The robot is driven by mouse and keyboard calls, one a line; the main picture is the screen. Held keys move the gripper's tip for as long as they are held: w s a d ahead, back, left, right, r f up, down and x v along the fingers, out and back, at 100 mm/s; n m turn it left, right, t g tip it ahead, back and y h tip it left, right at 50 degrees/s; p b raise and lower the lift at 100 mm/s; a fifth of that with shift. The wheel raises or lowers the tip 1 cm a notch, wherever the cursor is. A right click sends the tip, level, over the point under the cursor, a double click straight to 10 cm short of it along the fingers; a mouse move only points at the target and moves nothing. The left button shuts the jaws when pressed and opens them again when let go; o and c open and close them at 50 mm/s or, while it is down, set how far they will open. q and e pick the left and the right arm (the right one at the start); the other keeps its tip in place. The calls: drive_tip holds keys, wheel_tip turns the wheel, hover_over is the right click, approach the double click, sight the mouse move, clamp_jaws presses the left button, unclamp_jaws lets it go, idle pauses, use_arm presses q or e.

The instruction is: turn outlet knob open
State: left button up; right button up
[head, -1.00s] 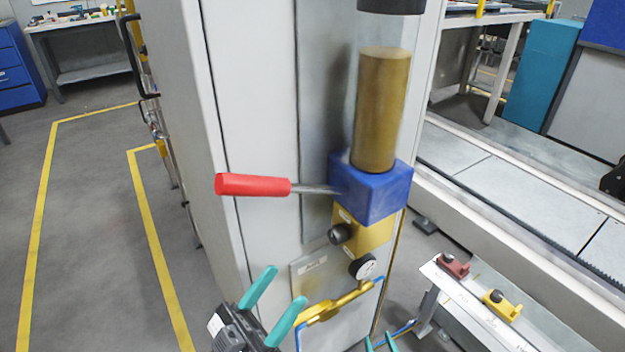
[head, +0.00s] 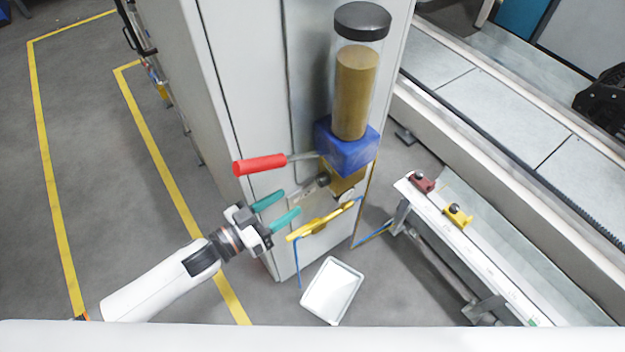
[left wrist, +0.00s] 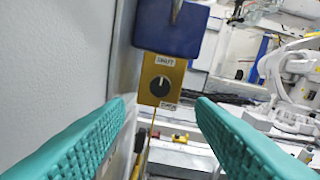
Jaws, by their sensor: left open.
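The outlet knob (head: 323,180) is dark and round, on the brass-coloured block (head: 345,186) under the blue pump body (head: 346,150). In the left wrist view the knob (left wrist: 161,86) faces me between my fingers; a label reading SHUT is above it and another, hard to read, below. Its light mark appears to point up. My left gripper (head: 290,203) is open and empty, its teal fingers aimed at the knob from the lower left, apart from it. In the left wrist view my left gripper (left wrist: 161,103) has its fingertips either side of the knob, a little below it. My right gripper is out of view.
A red lever handle (head: 260,164) sticks out left above my left gripper. A white tray (head: 319,303) is below on the floor. The grey cabinet (head: 262,100) stands behind.

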sight(319, 182)
use_arm(q)
drive_tip(key=x, duration=0.8)
drive_tip(key=shift+w+d+p, duration=0.15)
drive_tip(key=shift+d+p, duration=0.1)
drive_tip(key=shift+p, duration=0.1)
drive_tip(key=c, duration=1)
